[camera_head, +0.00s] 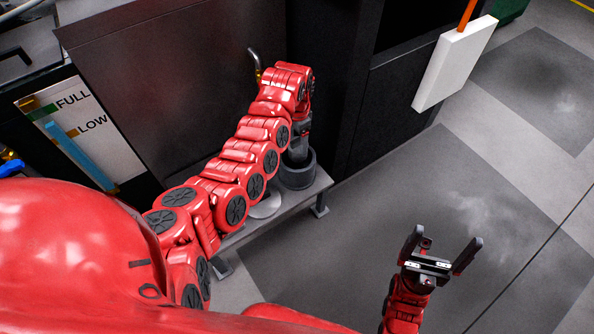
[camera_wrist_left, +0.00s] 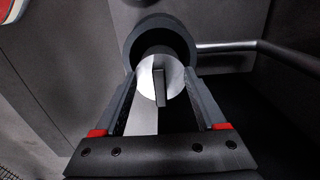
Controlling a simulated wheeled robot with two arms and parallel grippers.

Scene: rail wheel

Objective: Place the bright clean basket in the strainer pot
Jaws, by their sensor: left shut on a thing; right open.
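My left gripper (camera_head: 300,142) points down at the dark grey strainer pot (camera_head: 297,172), which stands on a low bench against the dark cabinet. The pot's round opening (camera_wrist_left: 160,24) also shows in the left wrist view. There, my left gripper (camera_wrist_left: 160,84) is shut on a bright round piece with a grey bar across it, which looks like the basket (camera_wrist_left: 146,80). The basket overlaps the near part of the opening; I cannot tell how deep it sits. It is hidden in the head view. My right gripper (camera_head: 438,254) is open and empty over the floor.
A pale round disc (camera_head: 266,205) lies on the bench (camera_head: 238,238) beside the pot, partly behind my left arm. A pipe (camera_head: 254,62) is on the cabinet behind. A white panel (camera_head: 455,62) is at upper right. A FULL/LOW gauge (camera_head: 72,130) is at left. The floor at right is clear.

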